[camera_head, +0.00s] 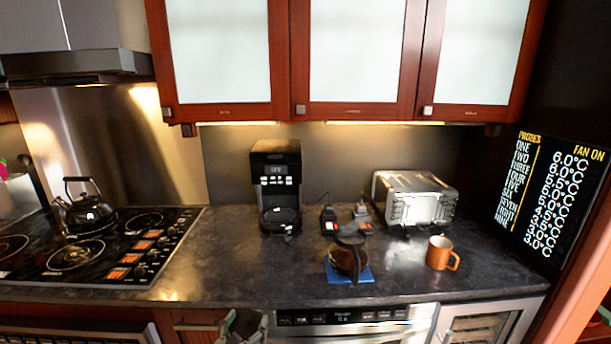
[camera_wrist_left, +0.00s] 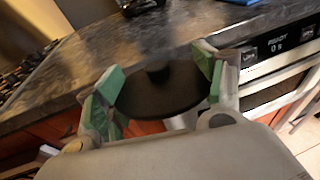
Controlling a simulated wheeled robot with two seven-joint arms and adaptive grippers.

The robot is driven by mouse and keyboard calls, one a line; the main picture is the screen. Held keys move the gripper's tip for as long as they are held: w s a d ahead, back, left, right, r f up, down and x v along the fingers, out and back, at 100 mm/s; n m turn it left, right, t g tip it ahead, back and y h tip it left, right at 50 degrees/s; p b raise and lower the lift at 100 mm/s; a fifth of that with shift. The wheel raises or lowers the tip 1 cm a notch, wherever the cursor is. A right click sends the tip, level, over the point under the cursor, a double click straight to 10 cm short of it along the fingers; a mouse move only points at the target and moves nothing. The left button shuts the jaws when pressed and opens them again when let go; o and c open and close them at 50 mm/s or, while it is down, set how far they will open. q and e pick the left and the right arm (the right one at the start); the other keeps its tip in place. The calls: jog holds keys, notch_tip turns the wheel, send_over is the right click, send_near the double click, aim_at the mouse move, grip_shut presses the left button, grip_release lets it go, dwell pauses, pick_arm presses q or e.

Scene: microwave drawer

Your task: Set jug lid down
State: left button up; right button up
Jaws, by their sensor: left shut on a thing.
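My left gripper (camera_head: 240,326) is at the bottom edge of the head view, in front of the counter's front edge. In the left wrist view the green-padded fingers of this gripper (camera_wrist_left: 160,76) are shut on the black round jug lid (camera_wrist_left: 158,92), which has a small knob. The lid is held in front of the counter, apart from it. The glass jug (camera_head: 345,260) with a dark top and handle stands on a blue mat (camera_head: 362,275) on the counter. A small green and grey piece at the right edge may be part of my right gripper; its jaws cannot be made out.
The dark counter (camera_head: 235,275) is clear left of the mat. A coffee maker (camera_head: 276,180), a toaster (camera_head: 415,200) and an orange mug (camera_head: 438,254) stand on it. The stove with a kettle (camera_head: 88,210) is at left; an oven (camera_head: 350,320) is below.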

pick_arm(q)
jog(key=s+a+f+n+y, duration=0.1)
jog(key=s+a+f+y, duration=0.1)
jog(key=s+a+f, duration=0.2)
jog(key=shift+a+f+n, duration=0.4)
jog(key=shift+a+f, duration=0.6)
jog(key=shift+a, duration=0.3)
jog(key=shift+d, duration=0.1)
